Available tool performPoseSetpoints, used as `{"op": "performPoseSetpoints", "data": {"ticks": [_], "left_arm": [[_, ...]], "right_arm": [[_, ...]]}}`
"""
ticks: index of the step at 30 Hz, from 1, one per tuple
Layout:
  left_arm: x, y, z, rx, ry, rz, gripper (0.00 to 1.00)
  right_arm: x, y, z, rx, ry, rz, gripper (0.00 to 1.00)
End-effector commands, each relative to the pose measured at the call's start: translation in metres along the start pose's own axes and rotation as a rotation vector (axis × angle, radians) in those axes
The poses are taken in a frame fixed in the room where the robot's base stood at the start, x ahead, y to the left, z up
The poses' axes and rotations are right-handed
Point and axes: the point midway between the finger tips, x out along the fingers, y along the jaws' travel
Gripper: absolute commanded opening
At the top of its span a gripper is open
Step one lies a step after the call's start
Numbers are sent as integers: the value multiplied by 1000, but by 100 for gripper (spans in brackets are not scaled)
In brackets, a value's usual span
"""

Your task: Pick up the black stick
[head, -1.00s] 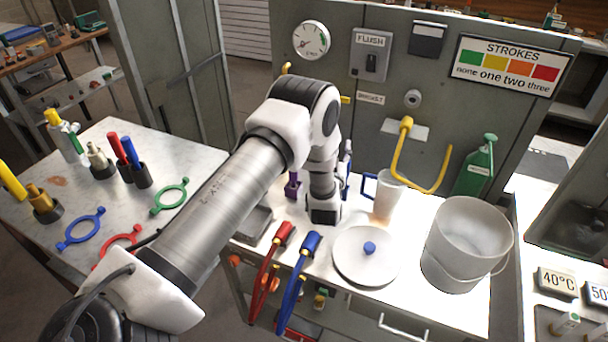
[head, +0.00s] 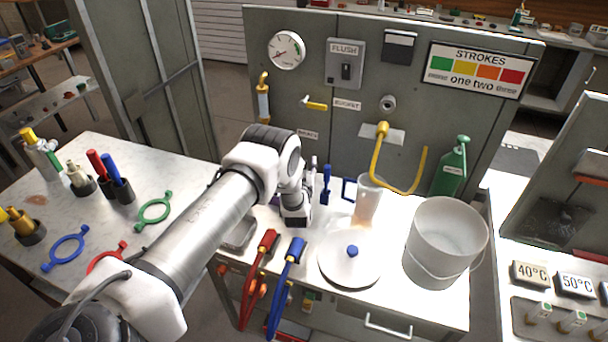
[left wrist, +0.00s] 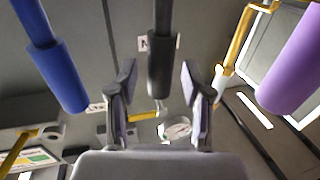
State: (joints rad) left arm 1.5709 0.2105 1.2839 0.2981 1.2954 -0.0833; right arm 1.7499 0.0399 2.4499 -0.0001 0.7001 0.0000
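The black stick (left wrist: 159,45) hangs into the left wrist view from the top, between the two fingers of my left gripper (left wrist: 159,80). The fingers are apart, with a gap on each side of the stick. A blue handle (left wrist: 62,75) is to its left and a purple handle (left wrist: 291,70) to its right. In the head view my left arm reaches over the bench; its wrist hides the fingers, and I cannot make out the black stick there. My right gripper is in neither view.
On the bench (head: 395,310) are red-handled (head: 262,255) and blue-handled (head: 288,265) tools, a white lid (head: 335,268), a clear jug (head: 368,200) and a white bucket (head: 420,255). A grey panel (head: 350,110) with a yellow hooked pipe (head: 378,160) stands behind.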

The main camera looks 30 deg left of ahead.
Motion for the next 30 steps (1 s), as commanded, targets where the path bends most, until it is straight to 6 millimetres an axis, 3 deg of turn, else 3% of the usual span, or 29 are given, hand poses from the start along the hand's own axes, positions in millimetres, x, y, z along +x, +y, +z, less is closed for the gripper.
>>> {"op": "performPoseSetpoints", "data": {"ticks": [1, 3, 4, 17, 23, 30], "left_arm": [[0, 0, 0, 0, 0, 0, 26], [0, 0, 0, 0, 0, 0, 2], [0, 0, 0, 0, 0, 0, 0], [0, 0, -6, -1, 2, 0, 0], [0, 0, -31, -1, 2, -1, 0], [0, 0, -75, -2, 2, -1, 0]], "right_arm": [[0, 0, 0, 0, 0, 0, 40], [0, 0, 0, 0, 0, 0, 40], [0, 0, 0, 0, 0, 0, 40], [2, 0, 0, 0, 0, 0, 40], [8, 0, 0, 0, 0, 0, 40], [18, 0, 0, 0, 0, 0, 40]]}}
